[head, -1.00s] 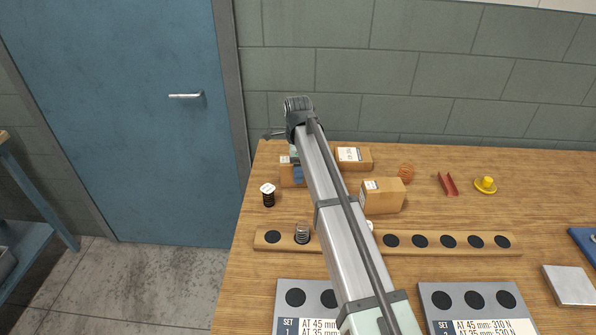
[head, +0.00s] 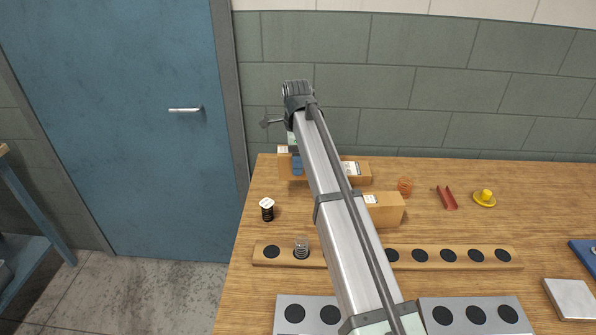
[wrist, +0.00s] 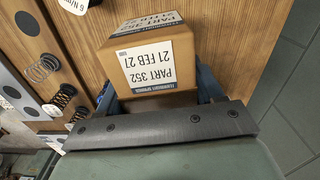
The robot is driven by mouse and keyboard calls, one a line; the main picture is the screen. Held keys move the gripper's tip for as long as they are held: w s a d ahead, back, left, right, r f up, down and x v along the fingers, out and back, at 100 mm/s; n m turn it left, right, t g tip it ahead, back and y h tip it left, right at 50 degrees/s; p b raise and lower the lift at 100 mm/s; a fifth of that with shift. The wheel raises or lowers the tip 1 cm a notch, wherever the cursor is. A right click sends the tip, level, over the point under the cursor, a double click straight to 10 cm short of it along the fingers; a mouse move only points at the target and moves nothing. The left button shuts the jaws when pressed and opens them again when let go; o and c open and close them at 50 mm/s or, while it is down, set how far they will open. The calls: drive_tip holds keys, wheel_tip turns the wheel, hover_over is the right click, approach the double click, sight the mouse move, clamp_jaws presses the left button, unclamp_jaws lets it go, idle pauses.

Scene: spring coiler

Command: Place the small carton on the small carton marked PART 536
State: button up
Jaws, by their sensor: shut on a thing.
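My gripper (wrist: 158,88) is shut on a small brown carton (wrist: 178,80), with a blue finger on either side of it in the wrist view. Its white label reads PART 352, 21 FEB 27, upside down in that view. In the head view the held carton (head: 285,172) is at the table's far left, partly hidden by my arm, and looks raised off the table. A second carton (head: 361,176) stands just right of it and a third, larger-looking carton (head: 387,209) stands nearer. Their labels are too small to read, so I cannot tell which is PART 536.
A wooden strip with dark round spots (head: 440,267) bears a metal spring (head: 301,249).

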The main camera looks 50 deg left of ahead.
drive_tip(key=shift+w+r, duration=0.15)
drive_tip(key=shift+r, duration=0.3)
drive_tip(key=w+d+r+m, duration=0.1)
drive_tip(key=w+d+r, duration=0.2)
drive_tip(key=w+d, duration=0.3)
wheel_tip(320, 180, up, 6)
drive_tip(key=r, duration=0.1)
hover_over(383, 199)
drive_tip(key=shift+w+f, duration=0.1)
drive_tip(key=shift+f, duration=5)
drive_tip(key=o, duration=1.5)
drive_tip(key=shift+f, duration=0.15)
